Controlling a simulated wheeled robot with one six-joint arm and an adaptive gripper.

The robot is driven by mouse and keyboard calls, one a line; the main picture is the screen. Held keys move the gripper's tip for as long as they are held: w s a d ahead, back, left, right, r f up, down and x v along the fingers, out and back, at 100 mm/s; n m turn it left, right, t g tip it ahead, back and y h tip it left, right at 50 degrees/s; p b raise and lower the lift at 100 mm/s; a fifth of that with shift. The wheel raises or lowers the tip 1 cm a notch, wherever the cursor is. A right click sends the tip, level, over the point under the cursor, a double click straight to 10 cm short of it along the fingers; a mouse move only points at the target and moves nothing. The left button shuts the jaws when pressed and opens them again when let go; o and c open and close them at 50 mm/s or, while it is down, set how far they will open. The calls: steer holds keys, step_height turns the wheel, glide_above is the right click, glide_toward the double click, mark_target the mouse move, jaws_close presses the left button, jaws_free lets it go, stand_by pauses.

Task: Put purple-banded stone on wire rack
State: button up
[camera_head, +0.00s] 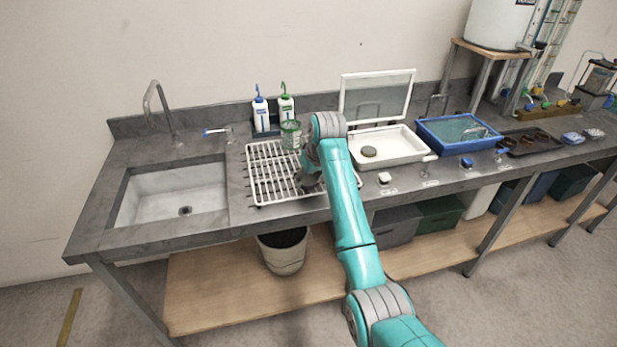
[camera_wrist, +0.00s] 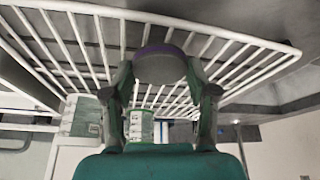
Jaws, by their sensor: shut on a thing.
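The purple-banded stone (camera_wrist: 160,66) is dark grey and round, with a purple band along its upper edge in the wrist view. My gripper (camera_wrist: 161,80) is shut on it, a finger on each side. In the head view my gripper (camera_head: 311,182) is over the right part of the white wire rack (camera_head: 262,170), and my arm hides much of that side. The rack also shows behind the stone in the wrist view (camera_wrist: 222,32). I cannot tell whether the stone touches the wires. The stone cannot be made out in the head view.
A green-tinted beaker (camera_head: 290,134) stands at the rack's back, near two wash bottles (camera_head: 261,113). A sink (camera_head: 172,193) is left. The rack's left half is clear.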

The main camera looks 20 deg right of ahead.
steer(key=shift+f, duration=0.15)
steer(key=o, duration=1.2)
steer(key=shift+s+r, duration=0.1)
steer(key=shift+r, duration=0.4)
steer(key=v, duration=1.1)
steer(key=shift+s+r, duration=0.1)
steer(key=shift+s, duration=0.1)
